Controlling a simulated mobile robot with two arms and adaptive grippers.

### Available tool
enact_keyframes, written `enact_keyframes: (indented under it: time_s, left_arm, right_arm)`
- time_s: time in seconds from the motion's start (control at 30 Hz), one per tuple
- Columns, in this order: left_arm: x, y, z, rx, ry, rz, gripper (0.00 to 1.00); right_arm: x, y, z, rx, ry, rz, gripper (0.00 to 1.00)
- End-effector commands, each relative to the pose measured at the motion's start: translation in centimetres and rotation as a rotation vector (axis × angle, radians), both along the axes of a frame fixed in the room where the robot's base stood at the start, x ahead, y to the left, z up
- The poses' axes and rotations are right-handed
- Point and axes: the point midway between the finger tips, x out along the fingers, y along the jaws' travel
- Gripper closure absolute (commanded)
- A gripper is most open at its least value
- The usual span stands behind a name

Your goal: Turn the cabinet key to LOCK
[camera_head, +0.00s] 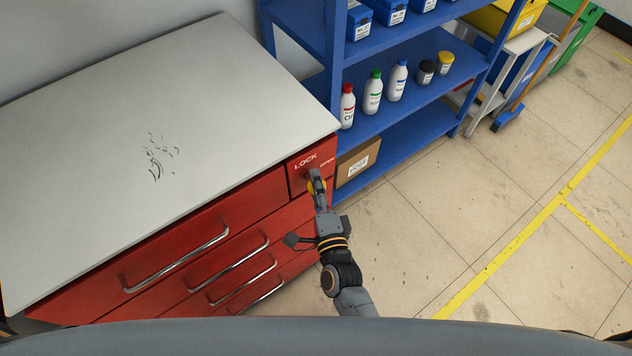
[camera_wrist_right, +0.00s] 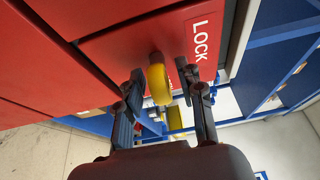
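The yellow key (camera_wrist_right: 158,86) sticks out of a red panel of the cabinet (camera_head: 215,207), at its upper right corner. In the head view the key is mostly hidden by my gripper. The white LOCK label (camera_head: 305,161) is above it, and the OPEN label (camera_head: 327,163) is to the right of LOCK. My right gripper (camera_head: 315,178) is at the key. In the right wrist view its two fingers stand on either side of the key, with a visible gap on each side, so it looks open and not clamped. My left gripper is not in view.
The cabinet's light grey top (camera_head: 90,130) has dark scuff marks. Its drawers have metal handles (camera_head: 178,262). A blue shelf (camera_head: 385,122) with bottles and a cardboard box (camera_head: 357,163) stands close to the right. The tiled floor (camera_head: 430,215) in front is clear.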

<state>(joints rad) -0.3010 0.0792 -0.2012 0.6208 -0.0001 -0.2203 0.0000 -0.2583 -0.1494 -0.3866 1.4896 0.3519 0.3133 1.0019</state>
Motion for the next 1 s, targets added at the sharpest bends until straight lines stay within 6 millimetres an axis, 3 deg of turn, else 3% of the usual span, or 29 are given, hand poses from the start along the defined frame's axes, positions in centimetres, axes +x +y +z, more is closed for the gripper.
enact_keyframes:
  time_s: [0.3,0.5,1.0]
  left_arm:
    - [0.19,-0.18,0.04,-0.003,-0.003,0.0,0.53]
    - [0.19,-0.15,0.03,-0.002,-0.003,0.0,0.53]
    - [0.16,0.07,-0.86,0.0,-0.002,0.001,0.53]
  right_arm:
    - [0.3,0.07,-0.03,0.0,0.001,0.0,0.62]
    - [0.28,0.08,-0.03,0.0,0.0,0.0,1.0]
    - [0.27,0.1,-0.27,-0.067,-0.049,0.001,1.0]
